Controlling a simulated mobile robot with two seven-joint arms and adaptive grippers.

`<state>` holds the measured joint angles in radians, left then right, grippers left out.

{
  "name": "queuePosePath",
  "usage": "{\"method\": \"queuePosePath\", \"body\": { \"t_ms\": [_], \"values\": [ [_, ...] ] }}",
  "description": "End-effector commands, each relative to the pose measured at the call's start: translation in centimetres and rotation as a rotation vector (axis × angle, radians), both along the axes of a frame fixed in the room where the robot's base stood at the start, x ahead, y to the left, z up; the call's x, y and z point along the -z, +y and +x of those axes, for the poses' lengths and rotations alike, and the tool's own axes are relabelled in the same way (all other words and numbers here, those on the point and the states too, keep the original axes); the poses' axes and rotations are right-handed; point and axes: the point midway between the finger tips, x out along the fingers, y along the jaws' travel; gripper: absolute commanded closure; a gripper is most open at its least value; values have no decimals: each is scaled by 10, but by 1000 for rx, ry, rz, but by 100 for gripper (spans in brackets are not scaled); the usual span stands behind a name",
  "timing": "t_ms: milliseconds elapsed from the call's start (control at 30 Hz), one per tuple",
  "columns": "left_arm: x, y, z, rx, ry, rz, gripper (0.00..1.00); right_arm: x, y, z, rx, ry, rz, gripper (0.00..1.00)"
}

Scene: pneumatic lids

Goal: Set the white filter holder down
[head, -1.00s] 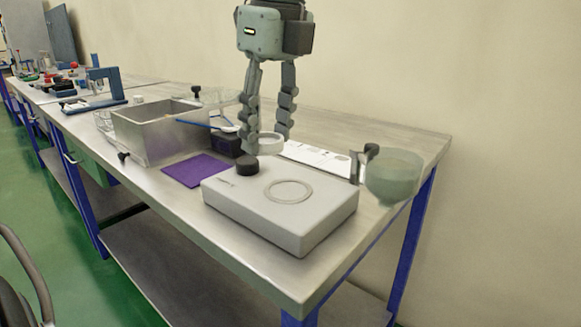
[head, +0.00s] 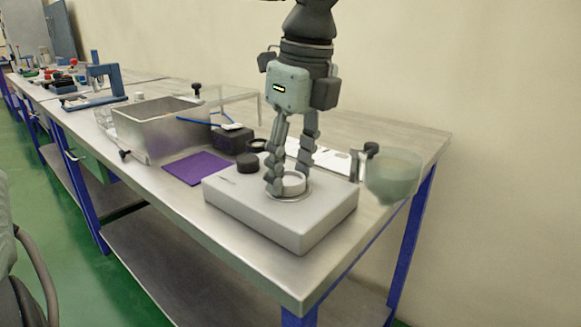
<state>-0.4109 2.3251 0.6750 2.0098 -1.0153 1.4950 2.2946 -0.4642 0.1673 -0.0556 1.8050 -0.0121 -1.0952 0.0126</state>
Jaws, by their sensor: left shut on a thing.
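The white filter holder (head: 293,182) is a short white ring between the fingertips of my left gripper (head: 289,186). My left gripper points down and is shut on it. The holder is over the round ring seat (head: 291,197) on top of the pale grey box (head: 252,209). It looks level and at or very near the seat; I cannot tell whether it touches. The fingers hide part of the holder and seat. My right gripper is not in view.
A purple mat (head: 198,168), metal bin (head: 165,128) and black block (head: 233,140) are to the left. A translucent bowl (head: 394,178) is at the right. A white slotted plate (head: 325,157) lies behind.

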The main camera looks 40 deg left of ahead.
Motion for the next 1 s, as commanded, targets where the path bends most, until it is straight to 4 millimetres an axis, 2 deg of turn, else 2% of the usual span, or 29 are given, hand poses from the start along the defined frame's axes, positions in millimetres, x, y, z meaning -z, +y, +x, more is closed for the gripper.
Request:
{"method": "queuePosePath", "body": {
  "t_ms": [200,233,367,767,800,867,1000],
  "values": [
    [2,0,0,0,-1,0,76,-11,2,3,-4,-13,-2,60],
    [2,0,0,0,-1,0,53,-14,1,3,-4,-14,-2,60],
    [2,0,0,0,-1,0,36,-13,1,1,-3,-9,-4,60],
    [-2,0,0,0,0,-1,36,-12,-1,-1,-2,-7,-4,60],
    [-4,0,0,0,1,-1,36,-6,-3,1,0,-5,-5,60],
    [-12,-1,1,0,-5,2,36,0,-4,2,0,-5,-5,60],
    [-42,-6,1,-2,-8,2,36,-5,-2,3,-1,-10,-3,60]
  ]
}}
